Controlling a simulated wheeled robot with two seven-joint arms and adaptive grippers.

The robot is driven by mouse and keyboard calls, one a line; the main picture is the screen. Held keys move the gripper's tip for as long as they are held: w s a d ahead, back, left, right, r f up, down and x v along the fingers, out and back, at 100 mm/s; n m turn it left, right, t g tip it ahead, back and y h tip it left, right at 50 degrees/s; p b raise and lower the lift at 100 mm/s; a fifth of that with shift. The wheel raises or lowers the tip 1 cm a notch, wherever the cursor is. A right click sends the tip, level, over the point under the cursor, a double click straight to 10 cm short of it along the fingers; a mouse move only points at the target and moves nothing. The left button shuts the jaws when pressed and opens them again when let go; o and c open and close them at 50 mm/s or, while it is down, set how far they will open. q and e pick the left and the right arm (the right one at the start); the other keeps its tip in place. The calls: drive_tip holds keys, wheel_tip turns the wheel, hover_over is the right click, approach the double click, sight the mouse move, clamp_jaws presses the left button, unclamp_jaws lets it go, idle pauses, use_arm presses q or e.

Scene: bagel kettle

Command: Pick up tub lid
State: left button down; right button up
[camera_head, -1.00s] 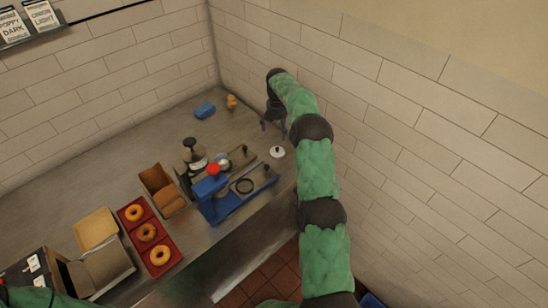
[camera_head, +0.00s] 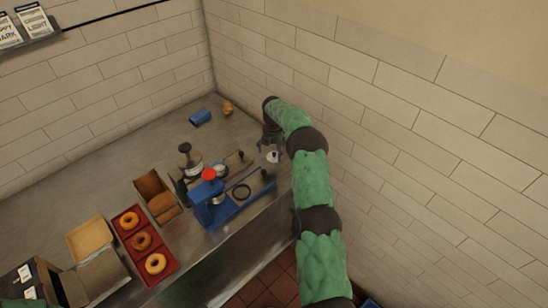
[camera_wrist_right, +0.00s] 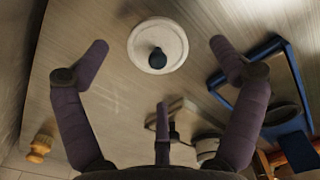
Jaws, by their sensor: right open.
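The tub lid is a white disc with a black knob; it lies on the metal counter. In the head view the lid (camera_head: 273,157) is near the counter's right edge, partly covered by my right gripper (camera_head: 269,147). In the right wrist view the lid (camera_wrist_right: 140,50) is whole, at upper centre. There my right gripper (camera_wrist_right: 160,48) is open, its purple fingers spread wide on either side of the lid in the picture, with a third finger below. Nothing is between them in a grip. My left gripper is not in view.
A blue press stand (camera_head: 228,211) with a red knob is just left of the lid; its blue frame (camera_wrist_right: 287,55) is close to the right finger. A wooden shaker (camera_head: 228,108) and blue block (camera_head: 201,117) are behind. Bagels on a red tray (camera_head: 164,277) are left.

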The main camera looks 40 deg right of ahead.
wheel_tip(320, 180, down, 2)
drive_tip(key=shift+f, duration=0.2)
drive_tip(key=c, duration=0.8)
drive_tip(key=shift+r, duration=0.15)
